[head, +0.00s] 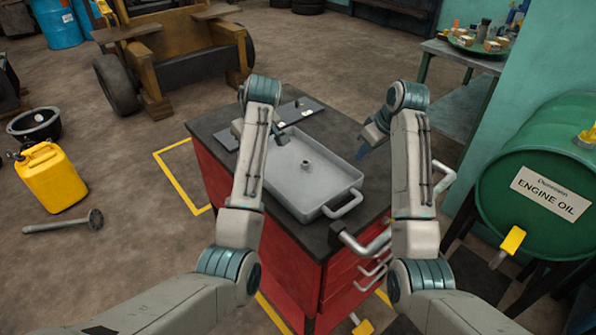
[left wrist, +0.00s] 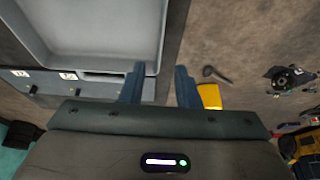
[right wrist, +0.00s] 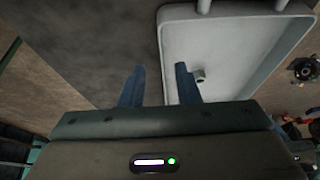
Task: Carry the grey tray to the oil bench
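The grey tray (head: 312,180) lies on the dark top of a red cabinet, its near handle (head: 343,205) toward me. A small nut-like metal part (head: 306,166) sits inside it and shows in the right wrist view (right wrist: 199,76). My left gripper (left wrist: 160,85) is open, its fingers spread at a tray wall; contact is unclear. In the head view my arm partly hides it. My right gripper (head: 371,138) is open beside the tray's right long side. In the right wrist view (right wrist: 160,86) one finger overlaps the tray's edge. I cannot tell which bench is the oil bench.
The red cabinet (head: 290,262) has side handles. A green engine oil drum (head: 545,165) stands at the right. A grey bench (head: 463,54) at the back right holds a green tray of parts.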

